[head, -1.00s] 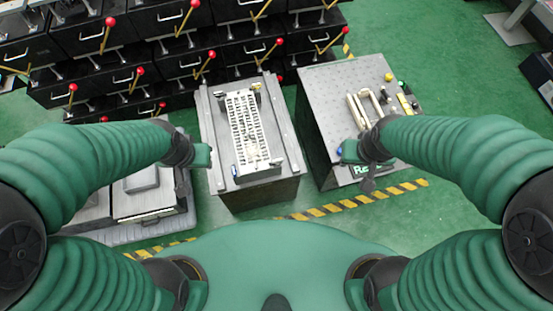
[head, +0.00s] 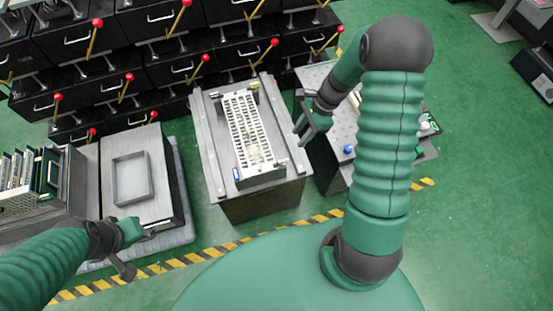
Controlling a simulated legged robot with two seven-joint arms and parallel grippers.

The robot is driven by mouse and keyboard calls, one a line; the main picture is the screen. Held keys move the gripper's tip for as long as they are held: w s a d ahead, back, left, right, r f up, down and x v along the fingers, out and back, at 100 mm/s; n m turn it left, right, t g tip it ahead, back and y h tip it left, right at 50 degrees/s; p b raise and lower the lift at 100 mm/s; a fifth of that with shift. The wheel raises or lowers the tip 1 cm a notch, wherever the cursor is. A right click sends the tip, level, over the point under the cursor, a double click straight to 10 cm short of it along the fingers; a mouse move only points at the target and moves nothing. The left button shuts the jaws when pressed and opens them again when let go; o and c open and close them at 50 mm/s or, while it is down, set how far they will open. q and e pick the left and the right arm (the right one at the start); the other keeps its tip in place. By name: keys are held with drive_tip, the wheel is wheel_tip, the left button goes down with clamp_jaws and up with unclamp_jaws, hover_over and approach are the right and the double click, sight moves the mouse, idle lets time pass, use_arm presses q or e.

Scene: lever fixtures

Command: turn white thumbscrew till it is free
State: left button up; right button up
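A white perforated metal chassis (head: 246,130) lies on the middle grey-topped workbench (head: 214,148). Small fittings sit at its ends, including a blue one (head: 236,174) at the near left and a yellow one (head: 254,86) at the far end. I cannot pick out the white thumbscrew for certain at this size. My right gripper (head: 301,116) is just right of the bench, its fingers apart and empty, not touching the chassis. My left gripper (head: 133,250) is at the lower left, well away from the chassis; its finger opening is unclear.
A right-hand bench (head: 345,135) is partly hidden by my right arm; a blue knob (head: 348,149) shows on it. A grey tray (head: 132,179) lies on the left cabinet, beside a rack of boards (head: 28,180). Black drawers with red-knobbed levers (head: 170,50) stand behind.

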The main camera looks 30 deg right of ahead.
sight(284, 159)
drive_tip(key=b+x, duration=0.2)
drive_tip(key=x, duration=1.2)
drive_tip(key=shift+f+b, duration=0.15)
drive_tip(key=shift+b, duration=0.25)
clamp_jaws()
